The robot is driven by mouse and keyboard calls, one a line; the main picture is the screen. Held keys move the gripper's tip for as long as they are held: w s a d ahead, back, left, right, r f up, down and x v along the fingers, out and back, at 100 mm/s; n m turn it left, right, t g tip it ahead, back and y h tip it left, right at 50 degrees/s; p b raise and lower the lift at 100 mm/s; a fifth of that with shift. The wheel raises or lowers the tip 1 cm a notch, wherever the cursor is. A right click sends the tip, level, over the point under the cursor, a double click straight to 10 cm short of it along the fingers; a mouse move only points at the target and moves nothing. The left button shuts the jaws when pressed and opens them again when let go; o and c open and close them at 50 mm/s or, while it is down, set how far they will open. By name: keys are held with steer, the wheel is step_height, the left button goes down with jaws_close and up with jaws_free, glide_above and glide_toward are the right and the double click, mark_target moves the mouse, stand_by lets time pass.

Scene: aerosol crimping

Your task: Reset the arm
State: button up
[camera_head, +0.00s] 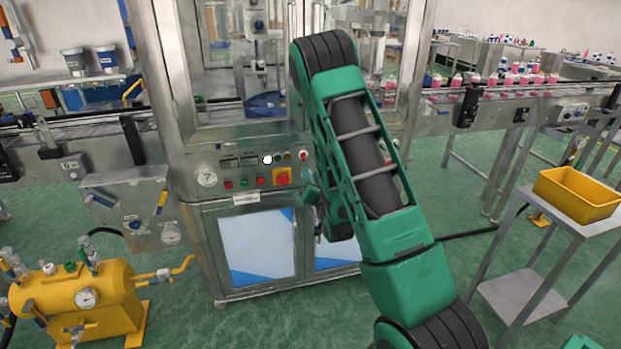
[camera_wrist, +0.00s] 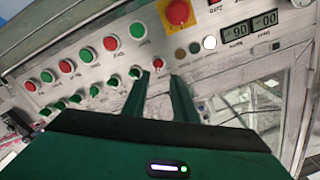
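My green arm reaches up and bends down in front of the crimping machine's control panel (camera_head: 240,172). My gripper (camera_head: 306,184) is near the panel's right part, partly hidden behind my arm in the head view. In the wrist view, the two green fingers of my gripper (camera_wrist: 160,76) stand apart with a gap between them and nothing held. Beyond them is the panel with rows of red and green buttons (camera_wrist: 110,43), a red knob on a yellow plate (camera_wrist: 178,11) and a lit white lamp (camera_wrist: 209,42). I cannot tell whether the fingertips touch the panel.
A yellow tank with a gauge (camera_head: 78,305) stands at the lower left. A metal side table (camera_head: 520,292) with a yellow bin (camera_head: 577,194) is at the right. A conveyor (camera_head: 500,95) with pink bottles runs behind. Green floor is free between the machine and the table.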

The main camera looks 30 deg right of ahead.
stand_by(0.3)
steer(key=s+a+r+n+g+y, duration=0.1)
steer(key=s+g, duration=0.4)
steer(key=s, duration=0.9)
steer(key=s+a+r+n+g+y, duration=0.1)
steer(key=s+r+g, duration=0.5)
steer(key=s, duration=0.8)
steer(key=s+a+r+n+g+y, duration=0.1)
steer(key=s+a+r+g+y, duration=0.2)
steer(key=s, duration=1.1)
steer(key=a+g, duration=0.1)
steer(key=g, duration=0.2)
steer(key=shift+a+r, duration=0.2)
steer(key=shift+a, duration=0.05)
steer(key=shift+w, duration=0.1)
steer(key=shift+w+f, duration=0.25)
steer(key=shift+w, duration=0.25)
